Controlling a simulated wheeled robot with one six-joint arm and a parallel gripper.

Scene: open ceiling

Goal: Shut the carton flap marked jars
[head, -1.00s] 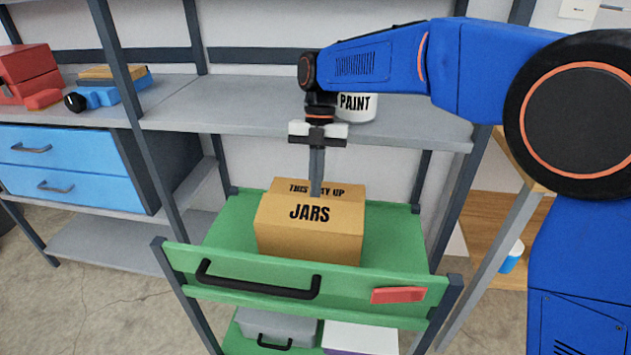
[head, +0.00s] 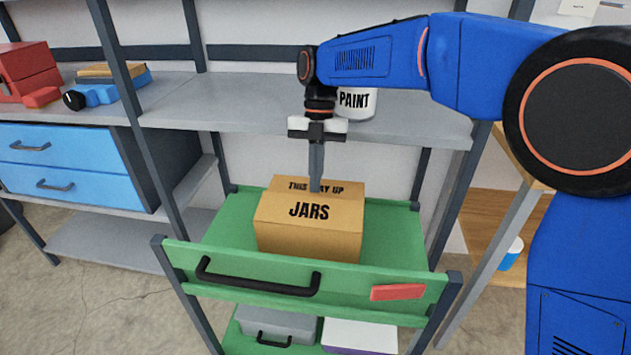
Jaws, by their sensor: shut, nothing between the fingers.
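The cardboard carton (head: 308,243) stands on the green cart. Its near flap marked JARS (head: 309,211) lies folded over the near part of the top and looks flat, about level with the far flap marked THIS WAY UP (head: 335,189). My gripper (head: 315,188) points straight down with its fingers shut and empty. The fingertips are at the middle of the top, near where the two flaps meet, and hide part of the far flap's lettering. I cannot tell whether they touch the cardboard.
The green cart (head: 400,242) has a raised front panel with a black handle (head: 258,280) and a red label. A paint can (head: 356,103) stands on the grey shelf (head: 240,118) behind, close to my wrist. Bare green top lies either side of the carton.

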